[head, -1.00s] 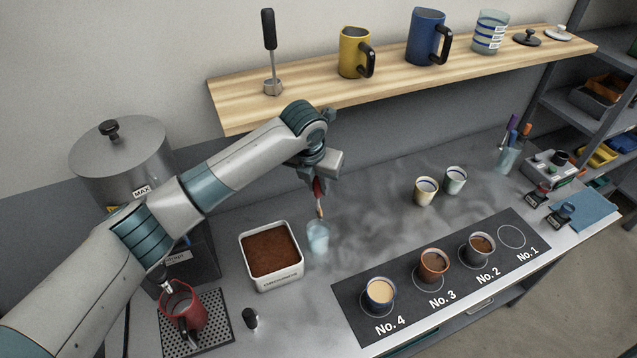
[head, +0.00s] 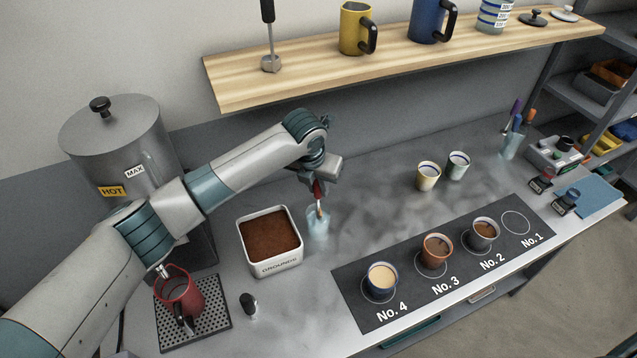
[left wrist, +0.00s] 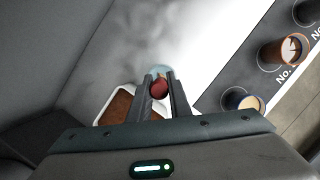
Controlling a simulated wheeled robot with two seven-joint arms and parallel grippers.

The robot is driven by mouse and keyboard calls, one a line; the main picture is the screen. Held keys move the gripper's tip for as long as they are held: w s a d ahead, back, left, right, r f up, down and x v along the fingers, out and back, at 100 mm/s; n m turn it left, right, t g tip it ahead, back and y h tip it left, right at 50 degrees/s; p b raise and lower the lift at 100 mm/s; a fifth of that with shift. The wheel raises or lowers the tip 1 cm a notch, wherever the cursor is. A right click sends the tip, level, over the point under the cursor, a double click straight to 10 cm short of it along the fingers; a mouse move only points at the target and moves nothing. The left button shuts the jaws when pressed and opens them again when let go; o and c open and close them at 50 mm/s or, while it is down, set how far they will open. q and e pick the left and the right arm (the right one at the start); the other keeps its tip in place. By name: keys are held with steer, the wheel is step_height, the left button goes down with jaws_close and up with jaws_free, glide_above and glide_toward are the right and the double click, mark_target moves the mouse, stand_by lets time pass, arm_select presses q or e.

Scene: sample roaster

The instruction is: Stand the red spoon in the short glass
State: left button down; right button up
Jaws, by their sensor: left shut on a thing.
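The red spoon (head: 318,190) hangs nearly upright below my left gripper (head: 316,183), which is shut on its red upper part. The short glass (head: 318,226) is clear and bluish and stands on the counter directly beneath. In the head view the spoon's lower, lighter end overlaps the glass's mouth; it looks to be at or just inside the rim, but I cannot tell how deep. In the left wrist view the spoon's red end (left wrist: 159,88) sits between the fingers, with the glass (left wrist: 160,71) partly hidden behind it. My right gripper is not in view.
A white grounds bin (head: 275,266) stands close left of the glass. The dark numbered mat (head: 407,293) with several cups lies to the right. Two small cups (head: 428,177) stand farther back. A wooden shelf (head: 310,67) runs above. The counter right of the glass is clear.

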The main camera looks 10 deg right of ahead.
mark_target(318, 198)
arm_select(q)
steer(key=shift+f+b, duration=1.35)
steer(key=shift+f, duration=1.45)
steer(key=c, duration=1.6)
jaws_free()
steer(key=shift+o, duration=0.2)
steer(key=shift+r, duration=0.1)
steer(key=b+v, duration=0.5)
steer(key=v, duration=1.2)
steer(key=shift+s, duration=0.2)
steer(key=shift+r, duration=0.2)
